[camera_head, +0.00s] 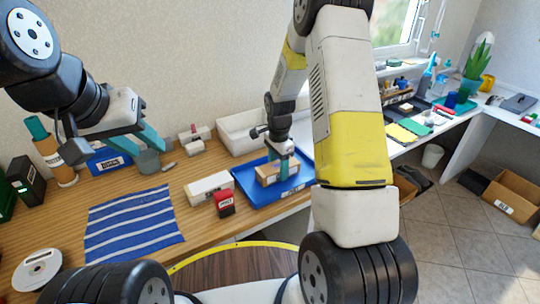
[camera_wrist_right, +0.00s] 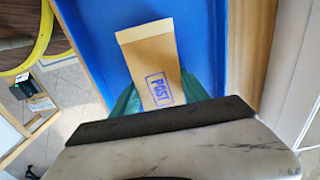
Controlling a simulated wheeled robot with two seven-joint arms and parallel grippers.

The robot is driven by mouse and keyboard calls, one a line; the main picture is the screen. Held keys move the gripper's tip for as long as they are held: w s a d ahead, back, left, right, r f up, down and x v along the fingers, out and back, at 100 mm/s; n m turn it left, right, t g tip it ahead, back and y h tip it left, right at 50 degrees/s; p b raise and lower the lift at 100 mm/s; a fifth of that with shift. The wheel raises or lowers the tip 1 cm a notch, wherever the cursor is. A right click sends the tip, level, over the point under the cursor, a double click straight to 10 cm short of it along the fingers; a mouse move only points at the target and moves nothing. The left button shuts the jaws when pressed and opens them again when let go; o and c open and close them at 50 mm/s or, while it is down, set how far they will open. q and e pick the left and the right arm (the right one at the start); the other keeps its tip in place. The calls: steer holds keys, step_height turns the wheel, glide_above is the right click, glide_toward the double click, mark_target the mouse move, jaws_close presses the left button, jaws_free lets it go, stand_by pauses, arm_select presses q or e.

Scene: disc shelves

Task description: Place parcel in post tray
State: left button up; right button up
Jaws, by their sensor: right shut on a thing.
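The parcel is a tan box (camera_head: 266,178), held inside the outline of the blue post tray (camera_head: 247,199). In the right wrist view the parcel (camera_wrist_right: 150,52) shows a blue POST stamp, with the blue tray floor (camera_wrist_right: 100,42) around it. My right gripper (camera_head: 280,170) is shut on the parcel, one teal finger on each side in the right wrist view (camera_wrist_right: 160,92). Whether the parcel touches the tray floor I cannot tell.
A white box (camera_head: 208,188) and a red stamp-like block (camera_head: 224,203) stand left of the tray. A white bin (camera_head: 240,132) is behind it. A striped blue cloth (camera_head: 132,222) lies on the desk.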

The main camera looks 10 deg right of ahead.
steer(key=shift+f, duration=0.2)
steer(key=o, duration=1.5)
steer(key=shift+r, duration=0.1)
step_height(320, 180, up, 12)
step_height(320, 180, up, 10)
steer(key=n+t, duration=0.2)
steer(key=n, duration=0.2)
glide_above(278, 165)
steer(key=s, duration=0.6)
steer(key=s+r+n+t, duration=0.1)
steer(key=s+r+n, duration=0.2)
steer(key=s, duration=0.3)
steer(key=s+a+r+n+t+y, duration=0.1)
steer(key=s+r+n, duration=0.2)
steer(key=s, duration=0.3)
steer(key=s+a+r+n+t+y, duration=0.1)
steer(key=s+r+n+t, duration=0.1)
steer(key=s, duration=0.4)
steer(key=shift+s+r+n, duration=0.35)
steer(key=shift+r+n, duration=0.25)
steer(key=shift+n, duration=0.7)
